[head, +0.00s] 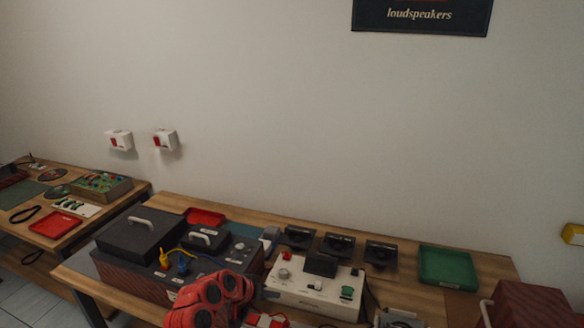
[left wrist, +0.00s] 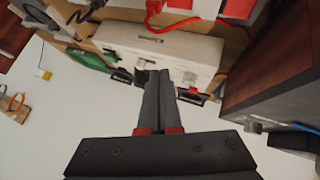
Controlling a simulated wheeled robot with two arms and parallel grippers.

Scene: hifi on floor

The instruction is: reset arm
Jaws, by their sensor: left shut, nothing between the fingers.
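My left gripper (left wrist: 158,78) shows in the left wrist view with its two dark fingers together and nothing between them. Its tips point toward the white box-shaped device (left wrist: 165,48), and I cannot tell how far off they are. In the head view my red left arm (head: 208,302) rises from the bottom edge, in front of the workbench (head: 130,288). My right gripper is in neither view.
The bench holds a dark speckled unit (head: 140,275), the white device (head: 315,289), several black speaker-like parts (head: 340,243), a green tray (head: 446,266) and a small red tray (head: 205,217). A dark red box (head: 530,305) stands at the right. A second table (head: 130,195) is at the left.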

